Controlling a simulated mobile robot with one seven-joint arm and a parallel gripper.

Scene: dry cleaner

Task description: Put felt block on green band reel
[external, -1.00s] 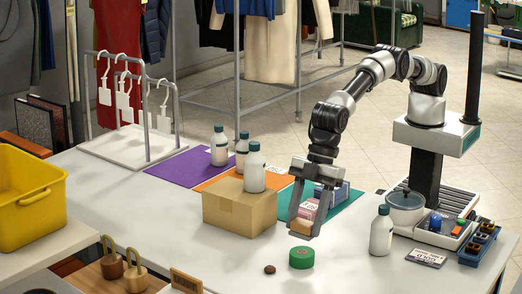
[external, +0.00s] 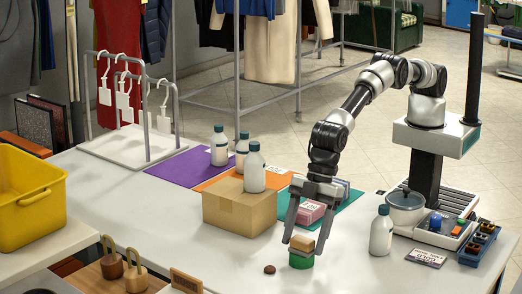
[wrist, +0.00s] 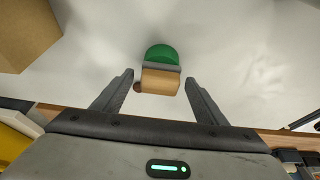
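The felt block (external: 303,243), tan with a grey layer, sits on top of the green band reel (external: 301,261) near the front of the white table. In the wrist view the block (wrist: 160,82) overlaps the near part of the reel (wrist: 161,53). My gripper (external: 305,247) is open, with one finger on each side of the block. In the wrist view a gap shows between each finger and the block, and my gripper (wrist: 159,77) holds nothing.
A cardboard box (external: 238,212) with a white bottle (external: 254,172) on it stands left of my gripper. A pink block (external: 310,213) lies behind it. Another bottle (external: 381,232) and a pot (external: 405,208) stand right. A small brown disc (external: 269,269) lies left of the reel.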

